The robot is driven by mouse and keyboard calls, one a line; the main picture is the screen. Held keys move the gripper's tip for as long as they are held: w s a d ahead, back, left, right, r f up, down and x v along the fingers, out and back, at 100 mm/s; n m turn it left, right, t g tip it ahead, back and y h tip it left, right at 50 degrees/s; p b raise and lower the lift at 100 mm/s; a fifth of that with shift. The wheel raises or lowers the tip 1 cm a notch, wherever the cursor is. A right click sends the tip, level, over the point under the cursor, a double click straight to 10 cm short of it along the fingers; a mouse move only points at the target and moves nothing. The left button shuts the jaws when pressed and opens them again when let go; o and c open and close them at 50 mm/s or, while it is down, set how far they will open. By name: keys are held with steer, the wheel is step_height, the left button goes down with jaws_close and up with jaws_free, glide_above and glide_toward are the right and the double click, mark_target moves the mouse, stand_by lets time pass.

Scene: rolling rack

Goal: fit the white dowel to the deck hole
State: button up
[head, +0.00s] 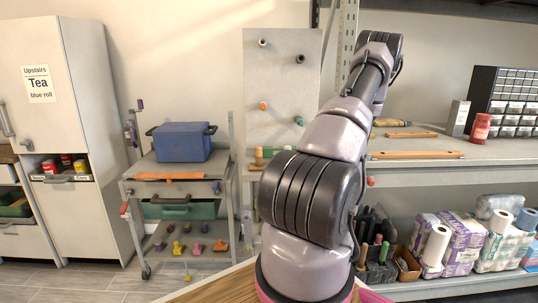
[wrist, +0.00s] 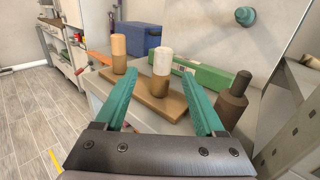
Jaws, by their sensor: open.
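In the wrist view, a two-tone dowel (wrist: 162,70), white above and brown below, stands upright on a brown board (wrist: 150,103). A tan dowel (wrist: 118,54) stands on the same board to its left. My gripper (wrist: 160,73) is open; its teal fingers lie left and right of the white-topped dowel in the picture, with nothing held. Contact cannot be told. In the head view my arm hides my gripper and most of this spot; one tan dowel (head: 259,157) shows beside the arm. I cannot make out a deck hole.
A dark bottle-like object (wrist: 233,97) stands close right of my right finger, and a green box (wrist: 205,75) lies behind. The blue bin (head: 182,142) sits on the rolling rack at left. An upright panel (head: 281,85) with pegs rises behind. Shelves at right hold goods.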

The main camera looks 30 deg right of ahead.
steer(key=w, duration=0.4)
steer(key=shift+w+a+f, duration=0.15)
steer(key=shift+w+a, duration=0.2)
steer(key=shift+w+a+r, duration=0.1)
steer(key=shift+w+r, duration=0.05)
steer(key=shift+w, duration=1.4)
steer(key=shift+w+r, duration=0.15)
steer(key=shift+w, duration=1.35)
steer(key=shift+c, duration=0.4)
jaws_close()
